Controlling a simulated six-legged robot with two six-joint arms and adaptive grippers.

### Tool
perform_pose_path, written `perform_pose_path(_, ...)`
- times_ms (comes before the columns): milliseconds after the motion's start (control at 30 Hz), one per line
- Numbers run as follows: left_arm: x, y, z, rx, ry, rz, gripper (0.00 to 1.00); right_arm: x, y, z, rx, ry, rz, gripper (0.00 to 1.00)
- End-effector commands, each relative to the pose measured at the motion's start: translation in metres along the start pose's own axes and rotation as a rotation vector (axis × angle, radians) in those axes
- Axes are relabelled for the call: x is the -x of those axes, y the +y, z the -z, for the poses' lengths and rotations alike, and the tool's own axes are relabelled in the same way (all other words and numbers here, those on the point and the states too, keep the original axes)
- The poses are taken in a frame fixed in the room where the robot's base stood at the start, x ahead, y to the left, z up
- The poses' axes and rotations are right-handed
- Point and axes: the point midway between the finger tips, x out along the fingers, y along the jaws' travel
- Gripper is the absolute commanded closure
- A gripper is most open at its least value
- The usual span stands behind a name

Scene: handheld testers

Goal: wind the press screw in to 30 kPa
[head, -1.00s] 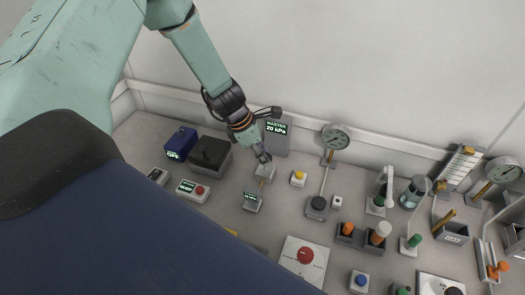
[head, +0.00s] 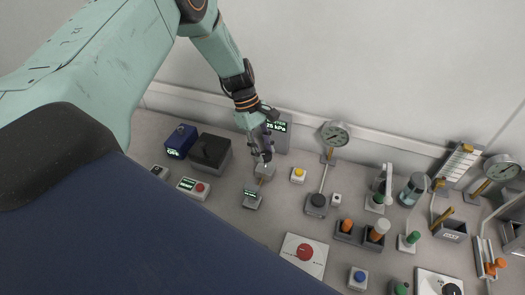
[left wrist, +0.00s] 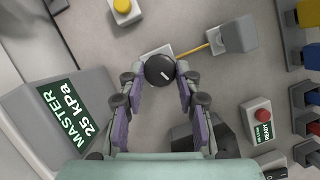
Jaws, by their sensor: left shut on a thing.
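The press screw's round black knob (left wrist: 159,70) lies between the fingertips of my left gripper (left wrist: 158,76) in the left wrist view. The fingers touch it on both sides, and my gripper is shut on it. In the head view my left gripper (head: 263,157) points down onto the small grey press block (head: 264,172), and its fingers mostly hide the knob. My right gripper is not in view.
A small grey display unit (head: 251,198) is joined to the block by a thin orange line. A yellow button (head: 298,174) stands to the right. A black-topped box (head: 210,152) and blue box (head: 180,141) stand left. A dial gauge (head: 335,134) stands near the wall.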

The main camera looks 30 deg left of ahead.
Motion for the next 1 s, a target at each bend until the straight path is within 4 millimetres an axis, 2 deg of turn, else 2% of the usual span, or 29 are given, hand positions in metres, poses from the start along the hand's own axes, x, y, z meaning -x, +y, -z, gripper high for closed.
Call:
perform_pose_path(500, -0.003, 0.005, -0.001, -0.454, 0.000, 0.190, 0.98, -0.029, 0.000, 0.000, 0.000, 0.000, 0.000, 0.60)
perform_pose_path(1000, -0.003, 0.008, -0.004, -0.892, 0.000, 0.371, 0.98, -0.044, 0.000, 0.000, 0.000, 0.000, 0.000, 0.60)
